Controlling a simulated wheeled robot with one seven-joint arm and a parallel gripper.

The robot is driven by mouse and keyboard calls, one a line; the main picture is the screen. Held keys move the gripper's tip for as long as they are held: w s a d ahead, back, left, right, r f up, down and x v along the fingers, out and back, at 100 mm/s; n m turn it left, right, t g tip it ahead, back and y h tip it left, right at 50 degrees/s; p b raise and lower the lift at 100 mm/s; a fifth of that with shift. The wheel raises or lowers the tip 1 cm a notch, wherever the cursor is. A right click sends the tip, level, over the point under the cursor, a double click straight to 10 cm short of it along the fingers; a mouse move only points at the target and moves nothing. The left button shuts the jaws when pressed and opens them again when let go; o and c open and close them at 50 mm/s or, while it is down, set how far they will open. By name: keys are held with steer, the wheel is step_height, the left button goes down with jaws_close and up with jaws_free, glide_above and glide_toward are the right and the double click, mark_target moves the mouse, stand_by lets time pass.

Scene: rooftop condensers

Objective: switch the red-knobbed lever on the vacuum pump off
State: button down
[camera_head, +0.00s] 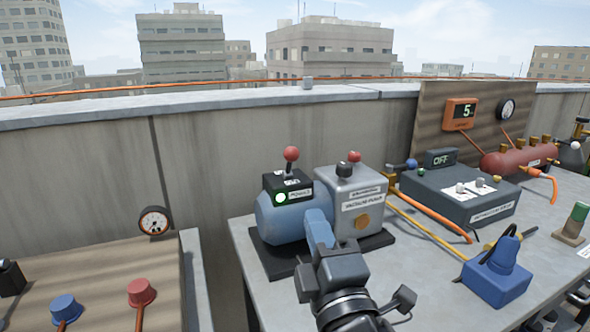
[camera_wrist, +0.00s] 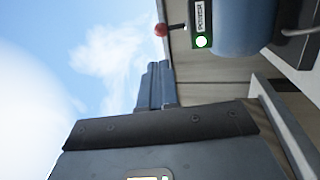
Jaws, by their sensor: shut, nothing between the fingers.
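The vacuum pump (camera_head: 362,197) has a blue motor body and a grey labelled housing on a dark base. On its black switch box (camera_head: 287,183) stands a nearly upright lever with a red knob (camera_head: 291,154). A green lamp (camera_head: 280,198) glows on the box. In the wrist view, turned sideways, the red knob (camera_wrist: 160,29) and glowing lamp (camera_wrist: 201,41) show near the top edge, beside a POWER label. My gripper (camera_head: 317,214) is shut and empty in front of the pump, lower than the knob. Its blue-grey fingers (camera_wrist: 156,70) appear apart from the knob in the wrist view.
Another red knob (camera_head: 355,157) and a black knob (camera_head: 343,168) stand at the housing. A dark box reading OFF (camera_head: 440,160), hoses and a blue clamp-like tool (camera_head: 497,279) lie to the right. A parapet runs behind.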

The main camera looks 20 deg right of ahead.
mark_target(289, 151)
steer(key=p+x, duration=0.2)
steer(key=x, duration=1.2)
steer(key=shift+p, duration=0.4)
steer(key=shift+r, duration=0.1)
steer(key=r+p, duration=0.1)
steer(key=p, duration=0.2)
steer(key=shift+w+g, duration=0.1)
steer(key=shift+g, duration=0.3)
steer(key=p, duration=0.2)
steer(key=shift+w+r+g+p, duration=0.2)
steer(key=shift+r+g+p, duration=0.1)
steer(key=shift+p, duration=0.05)
steer(key=shift+w+r+p, duration=0.1)
steer(key=shift+w+p, duration=0.15)
steer(key=shift+p, duration=0.65)
steer(key=shift+w+r+y+p, duration=0.15)
steer(key=shift+w+r+p, duration=0.2)
steer(key=shift+w, duration=0.25)
steer(key=shift+w+r+y+p, duration=0.15)
steer(key=shift+w+r+p, duration=0.15)
steer(key=shift+w, duration=0.3)
steer(key=shift+x, duration=1.25)
steer(key=shift+w+a+r, duration=0.15)
steer(key=shift+a, duration=0.05)
